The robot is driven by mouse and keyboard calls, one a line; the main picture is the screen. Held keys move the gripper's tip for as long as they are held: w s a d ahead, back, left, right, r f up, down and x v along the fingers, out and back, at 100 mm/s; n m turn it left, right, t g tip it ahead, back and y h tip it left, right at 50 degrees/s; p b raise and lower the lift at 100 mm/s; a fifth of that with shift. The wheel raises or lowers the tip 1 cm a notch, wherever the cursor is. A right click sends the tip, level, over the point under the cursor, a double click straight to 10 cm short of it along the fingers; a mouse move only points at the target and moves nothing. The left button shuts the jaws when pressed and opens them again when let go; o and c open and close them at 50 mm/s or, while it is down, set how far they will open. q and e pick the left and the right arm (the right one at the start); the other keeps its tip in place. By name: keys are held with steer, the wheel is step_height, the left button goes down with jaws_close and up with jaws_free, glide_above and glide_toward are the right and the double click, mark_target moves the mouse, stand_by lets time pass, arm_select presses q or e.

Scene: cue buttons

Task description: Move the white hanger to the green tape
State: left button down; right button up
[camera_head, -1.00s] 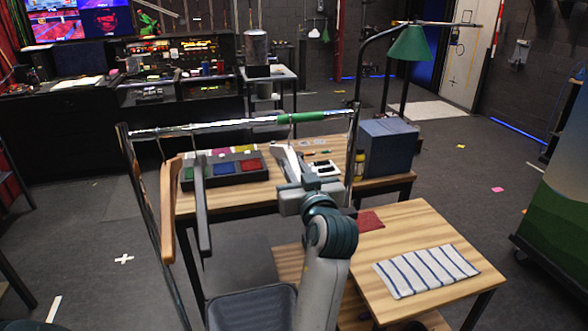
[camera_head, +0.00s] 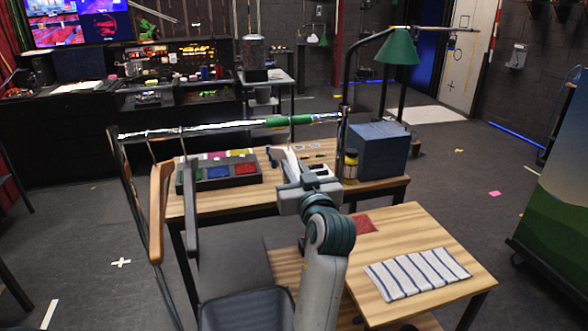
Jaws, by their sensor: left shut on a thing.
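A clothes rail (camera_head: 220,126) runs across the middle of the view, with the green tape (camera_head: 289,120) wrapped round its right part. My left gripper (camera_head: 292,180) is shut on the white hanger (camera_head: 279,160), just below the tape. The hanger is seen nearly edge-on, and the gripper hides its lower part. I cannot tell whether its hook rests on the rail. A wooden hanger (camera_head: 157,205) and a dark grey hanger (camera_head: 190,215) hang at the rail's left part. My right gripper is not in view.
Behind the rail, a wooden table (camera_head: 262,196) carries a tray of coloured compartments (camera_head: 218,172) and a blue box (camera_head: 380,150). A green lamp (camera_head: 400,48) rises behind the rail's right post. A lower table (camera_head: 420,228) with a striped cloth (camera_head: 418,273) stands at right.

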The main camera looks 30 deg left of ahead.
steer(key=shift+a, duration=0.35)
arm_select(q)
steer(key=c, duration=1.6)
jaws_free()
steer(key=shift+o, duration=0.2)
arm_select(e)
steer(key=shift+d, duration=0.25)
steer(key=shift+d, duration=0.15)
